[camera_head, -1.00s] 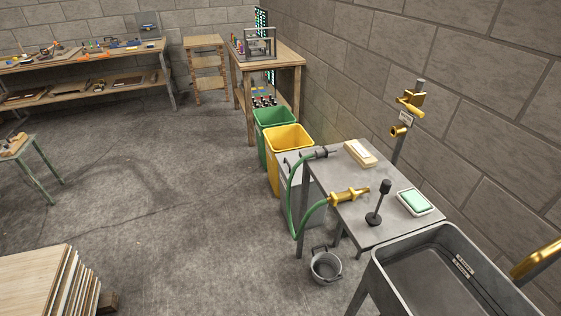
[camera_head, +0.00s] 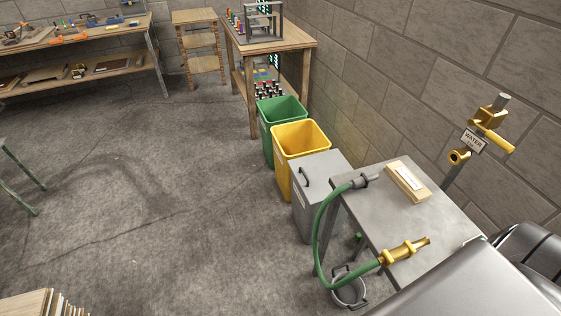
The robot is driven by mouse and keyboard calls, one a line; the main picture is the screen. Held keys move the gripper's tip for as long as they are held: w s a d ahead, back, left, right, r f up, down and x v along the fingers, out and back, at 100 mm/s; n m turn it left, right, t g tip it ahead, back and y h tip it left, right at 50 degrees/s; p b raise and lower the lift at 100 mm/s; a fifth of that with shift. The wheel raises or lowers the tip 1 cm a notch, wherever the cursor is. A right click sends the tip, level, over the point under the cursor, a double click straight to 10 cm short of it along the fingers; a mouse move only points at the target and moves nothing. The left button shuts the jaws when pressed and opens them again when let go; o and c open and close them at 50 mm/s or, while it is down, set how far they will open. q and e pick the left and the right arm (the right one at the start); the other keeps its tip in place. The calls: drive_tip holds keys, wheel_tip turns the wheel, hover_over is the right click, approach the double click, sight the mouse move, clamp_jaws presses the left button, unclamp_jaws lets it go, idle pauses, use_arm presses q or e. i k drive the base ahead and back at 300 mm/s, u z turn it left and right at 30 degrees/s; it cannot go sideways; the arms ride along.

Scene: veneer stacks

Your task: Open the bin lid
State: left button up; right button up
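A grey bin (camera_head: 307,215) stands against the right-hand wall, between the yellow bin and the metal table. Its flat grey lid (camera_head: 326,166) is shut and has a dark handle (camera_head: 304,177) near its left edge. No gripper is near the lid. A smooth grey and black shape at the bottom right is part of my own arm, and it hides the sink area. Neither of my grippers shows in this view.
An open yellow bin (camera_head: 289,172) and an open green bin (camera_head: 269,137) stand behind the grey bin. A metal table (camera_head: 437,216) in front of it carries a green hose (camera_head: 319,232) with a brass nozzle (camera_head: 404,251). A bucket (camera_head: 347,291) sits below. Floor to the left is clear.

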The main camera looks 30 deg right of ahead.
sight(313, 173)
drive_tip(key=z, duration=0.1)
drive_tip(key=i, duration=0.85)
drive_tip(key=z, duration=1.3)
drive_tip(key=i, duration=0.75)
drive_tip(key=z, duration=0.8)
